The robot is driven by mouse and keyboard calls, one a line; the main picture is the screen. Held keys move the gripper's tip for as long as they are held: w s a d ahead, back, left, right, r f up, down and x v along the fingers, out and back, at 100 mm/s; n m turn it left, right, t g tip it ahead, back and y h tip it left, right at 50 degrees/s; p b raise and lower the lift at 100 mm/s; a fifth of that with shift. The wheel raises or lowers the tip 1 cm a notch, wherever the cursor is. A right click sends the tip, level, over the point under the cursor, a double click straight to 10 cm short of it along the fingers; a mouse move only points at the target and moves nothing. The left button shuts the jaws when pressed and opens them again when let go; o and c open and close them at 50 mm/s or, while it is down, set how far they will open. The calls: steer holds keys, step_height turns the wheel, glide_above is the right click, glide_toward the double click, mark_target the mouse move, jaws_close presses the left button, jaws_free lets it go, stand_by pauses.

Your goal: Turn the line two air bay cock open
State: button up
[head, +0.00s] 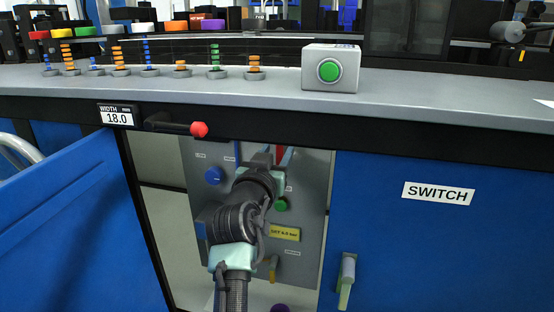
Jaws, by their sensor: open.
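Inside an open bay under the counter is a grey panel (314,190) with small labels too small to read. It carries a blue round knob (214,175), a green knob (281,204), a yellow plate (285,234) and an orange-yellow handle (273,268) low down. A red part (285,154) shows at the top of the panel. I cannot tell which fitting is the line two air cock. My gripper (274,153) is open at the panel's top, close to the red part. My wrist hides its fingers and much of the panel's middle, so contact cannot be told.
A blue door (80,225) stands open at left. At right is a closed blue front marked SWITCH (438,193) with a handle (346,280). Above are a red-tipped lever (198,129), a "WIDTH 18.0" display (117,116), and a green button box (329,70) on the counter.

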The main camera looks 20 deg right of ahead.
steer(key=shift+w+d, duration=0.25)
steer(key=shift+w, duration=0.1)
jaws_close()
stand_by(1.3)
